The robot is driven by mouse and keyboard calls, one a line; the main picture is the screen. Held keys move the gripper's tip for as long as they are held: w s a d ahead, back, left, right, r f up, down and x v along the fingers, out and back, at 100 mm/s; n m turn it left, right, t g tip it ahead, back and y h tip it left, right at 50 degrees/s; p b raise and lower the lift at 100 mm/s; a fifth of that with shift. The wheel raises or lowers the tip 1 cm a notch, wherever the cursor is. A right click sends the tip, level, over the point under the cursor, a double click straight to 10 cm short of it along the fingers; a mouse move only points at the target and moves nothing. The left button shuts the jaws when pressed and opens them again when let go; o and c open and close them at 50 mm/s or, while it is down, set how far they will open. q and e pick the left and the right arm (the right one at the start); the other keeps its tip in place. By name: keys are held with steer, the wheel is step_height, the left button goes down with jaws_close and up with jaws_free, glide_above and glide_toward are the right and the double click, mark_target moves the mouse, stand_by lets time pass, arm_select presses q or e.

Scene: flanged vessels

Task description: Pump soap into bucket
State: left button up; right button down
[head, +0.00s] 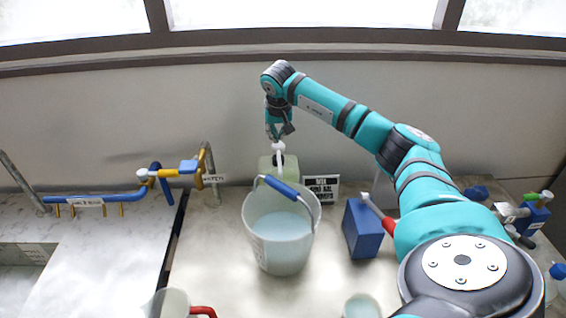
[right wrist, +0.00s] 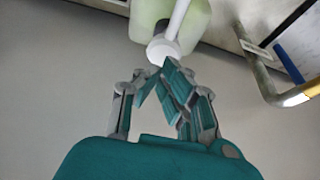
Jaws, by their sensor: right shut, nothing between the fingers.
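A white bucket (head: 281,238) with a blue grip on its handle stands upright on the counter and holds pale bluish liquid. Behind it is a pale green soap bottle (head: 284,167) with a white pump head (head: 278,148); the bucket hides its lower part. My right gripper (head: 279,134) is directly above the pump head, pointing down. In the right wrist view, the closed fingers (right wrist: 160,72) are at the white pump top (right wrist: 163,49), touching or nearly so, with nothing between them. The green bottle (right wrist: 150,14) shows beyond. My left gripper is not in view.
A blue box (head: 362,228) is right of the bucket. Blue and yellow pipes (head: 110,200) run along the left. A mug with a red handle (head: 172,304) and a cup (head: 362,306) are at the front.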

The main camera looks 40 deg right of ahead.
mark_target(278, 145)
steer(key=shift+f, duration=0.15)
steer(key=shift+f+b, duration=0.95)
steer(key=shift+f, duration=0.75)
steer(key=shift+r, duration=0.1)
steer(key=shift+r+p, duration=1.6)
steer(key=shift+r, duration=0.2)
steer(key=shift+f, duration=0.15)
